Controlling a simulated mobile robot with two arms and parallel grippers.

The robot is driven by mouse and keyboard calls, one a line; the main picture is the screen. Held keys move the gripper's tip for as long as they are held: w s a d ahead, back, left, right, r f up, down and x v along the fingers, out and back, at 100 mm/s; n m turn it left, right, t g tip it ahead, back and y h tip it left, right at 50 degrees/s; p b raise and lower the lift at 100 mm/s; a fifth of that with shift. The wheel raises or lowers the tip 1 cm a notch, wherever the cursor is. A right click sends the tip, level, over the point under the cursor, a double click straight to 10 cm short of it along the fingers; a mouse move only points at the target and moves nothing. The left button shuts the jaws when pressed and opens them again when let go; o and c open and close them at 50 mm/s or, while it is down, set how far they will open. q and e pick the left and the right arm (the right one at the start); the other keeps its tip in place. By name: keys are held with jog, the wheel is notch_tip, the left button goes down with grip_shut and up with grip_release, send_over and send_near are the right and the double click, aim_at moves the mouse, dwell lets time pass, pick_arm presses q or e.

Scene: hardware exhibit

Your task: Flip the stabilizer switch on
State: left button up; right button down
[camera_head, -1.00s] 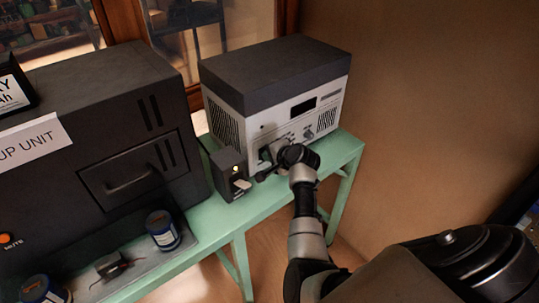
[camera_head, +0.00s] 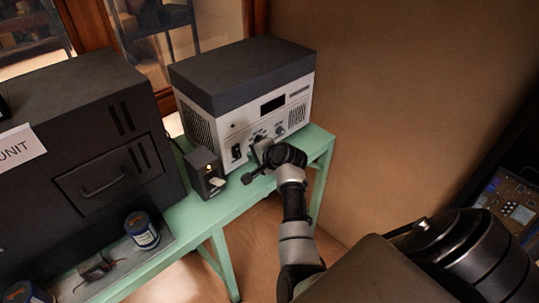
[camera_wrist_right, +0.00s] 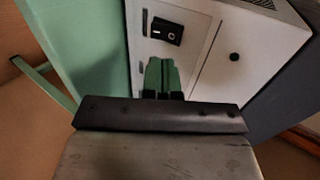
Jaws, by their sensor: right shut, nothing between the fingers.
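The stabilizer appears to be the white box with a dark grey top (camera_head: 240,75) on the green table. A black rocker switch (camera_head: 237,152) sits low on the left of its front panel. It also shows in the wrist view as a black switch with white marks (camera_wrist_right: 167,31); I cannot tell its position. My right gripper (camera_head: 258,152) is just right of the switch, in front of the panel. In the wrist view its greenish fingers (camera_wrist_right: 162,74) are together, empty, and point toward the panel, apart from the switch in the picture. My left gripper is out of view.
A large black unit (camera_head: 75,130) fills the left of the green table (camera_head: 215,210). A blue-labelled can (camera_head: 142,230) stands in front. A wall is at the right.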

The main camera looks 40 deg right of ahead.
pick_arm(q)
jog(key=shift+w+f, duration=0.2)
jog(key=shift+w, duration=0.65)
pick_arm(e)
jog(key=v, duration=0.6)
jog(key=shift+s+r, duration=0.25)
jog(key=shift+r, duration=0.1)
